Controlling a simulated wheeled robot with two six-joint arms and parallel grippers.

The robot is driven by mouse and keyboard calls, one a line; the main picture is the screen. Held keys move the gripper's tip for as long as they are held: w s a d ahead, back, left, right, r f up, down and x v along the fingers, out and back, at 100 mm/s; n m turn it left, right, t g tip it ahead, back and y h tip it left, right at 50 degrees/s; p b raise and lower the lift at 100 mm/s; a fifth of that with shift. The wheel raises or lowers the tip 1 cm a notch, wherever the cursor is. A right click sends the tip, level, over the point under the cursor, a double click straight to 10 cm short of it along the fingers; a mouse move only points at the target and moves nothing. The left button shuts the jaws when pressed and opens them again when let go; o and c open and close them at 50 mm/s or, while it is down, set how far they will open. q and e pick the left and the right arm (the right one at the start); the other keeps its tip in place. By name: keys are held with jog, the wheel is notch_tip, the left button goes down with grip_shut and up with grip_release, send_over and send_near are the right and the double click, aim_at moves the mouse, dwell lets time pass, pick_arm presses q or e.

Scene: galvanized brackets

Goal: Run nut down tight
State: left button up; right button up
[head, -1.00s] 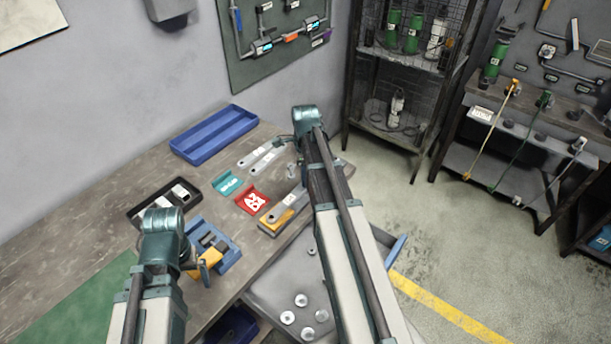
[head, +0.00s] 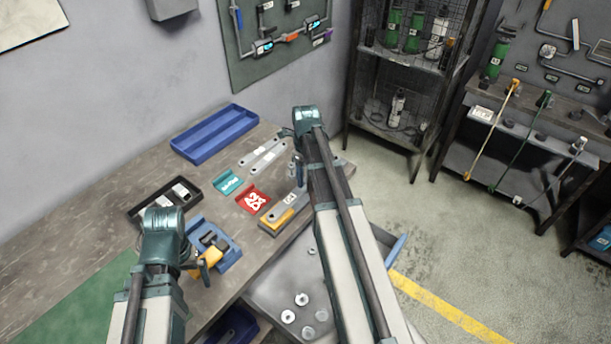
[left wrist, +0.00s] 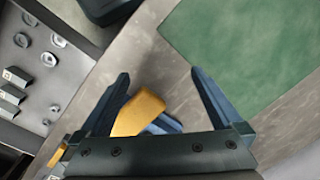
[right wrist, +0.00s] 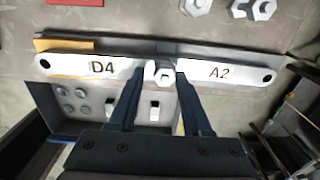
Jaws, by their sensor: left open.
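In the right wrist view, a pale hex nut (right wrist: 162,74) sits at the joint between a bracket marked D4 (right wrist: 90,68) and a bracket marked A2 (right wrist: 225,72). The fingers of my right gripper (right wrist: 161,80) stand close on both sides of the nut and look closed on it. In the head view the fixture (head: 285,215) with the brackets is at the bench's front edge, partly hidden by my right arm. My left gripper (left wrist: 160,78) is open and empty above a yellow-orange tool (left wrist: 140,113), which lies in a blue tray (head: 231,257).
A red tray (head: 252,200), a teal tray (head: 227,182) and loose brackets (head: 262,157) lie behind the fixture. A long blue bin (head: 213,135) is at the back. A black tray (head: 150,207) is at left. Large washers or nuts (head: 301,299) lie on a lower grey surface.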

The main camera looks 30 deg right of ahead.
jog(key=shift+w+d+n, duration=0.1)
jog(key=shift+n, duration=0.2)
jog(key=n, duration=2.3)
dwell(0.5)
grip_shut()
